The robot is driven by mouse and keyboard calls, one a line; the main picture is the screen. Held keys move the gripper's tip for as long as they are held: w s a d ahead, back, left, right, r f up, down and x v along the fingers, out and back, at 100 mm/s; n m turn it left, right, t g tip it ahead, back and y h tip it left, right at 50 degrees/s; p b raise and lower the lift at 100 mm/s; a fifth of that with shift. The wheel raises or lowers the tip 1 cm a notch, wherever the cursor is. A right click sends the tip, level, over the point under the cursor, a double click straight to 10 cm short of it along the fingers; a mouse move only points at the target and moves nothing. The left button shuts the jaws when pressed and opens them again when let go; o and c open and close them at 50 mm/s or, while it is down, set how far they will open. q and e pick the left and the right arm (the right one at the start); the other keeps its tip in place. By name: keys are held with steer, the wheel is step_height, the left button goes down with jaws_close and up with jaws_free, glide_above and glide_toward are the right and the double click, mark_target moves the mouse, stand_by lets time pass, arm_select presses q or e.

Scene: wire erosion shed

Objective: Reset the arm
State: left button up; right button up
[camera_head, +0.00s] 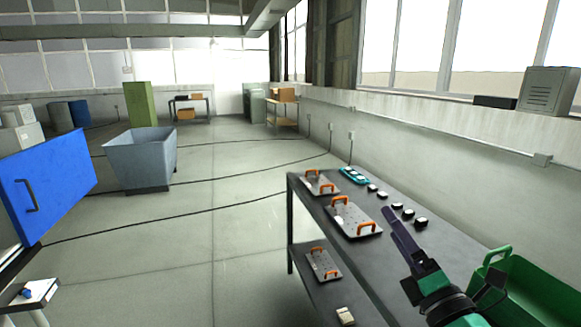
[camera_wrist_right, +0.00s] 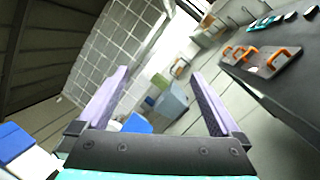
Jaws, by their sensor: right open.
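My right gripper (camera_head: 402,237) has dark purple fingers and reaches over the dark table from the lower right in the head view. In the right wrist view my right gripper (camera_wrist_right: 163,95) shows its two fingers spread apart with nothing between them. My left gripper is not in the head view.
The dark table (camera_head: 400,265) holds metal plates with orange handles (camera_head: 352,216), a teal tray (camera_head: 354,175) and several small black-and-white blocks (camera_head: 408,214). A green crate (camera_head: 540,290) is at the right. A grey bin (camera_head: 140,155) and blue panel (camera_head: 50,187) stand left; the middle floor is clear.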

steer(key=s+d+f+m+g+h, duration=0.2)
steer(key=d+f+m+g+h, duration=0.15)
steer(key=f+m, duration=0.6)
steer(key=s+d+f+m+g+h, duration=0.3)
steer(key=d+f+m+g, duration=0.15)
steer(key=f+m, duration=0.5)
steer(key=s+a+f+m+g+y, duration=0.1)
steer(key=s+a+f+m+g, duration=0.2)
steer(key=s+f+g, duration=0.35)
steer(key=s+a+f+m+g+y, duration=0.2)
steer(key=s+f+m+g, duration=0.1)
steer(key=s+f, duration=0.6)
step_height(320, 180, down, 31)
steer(key=s+g+b, duration=0.1)
steer(key=s+b, duration=0.2)
steer(key=b, duration=0.3)
steer(key=s+d+f+n+g+b, duration=0.1)
steer(key=s+d+f+b, duration=0.2)
steer(key=s+f, duration=1.2)
steer(key=shift+s+d+f+h, duration=0.15)
steer(key=shift+f+h, duration=0.3)
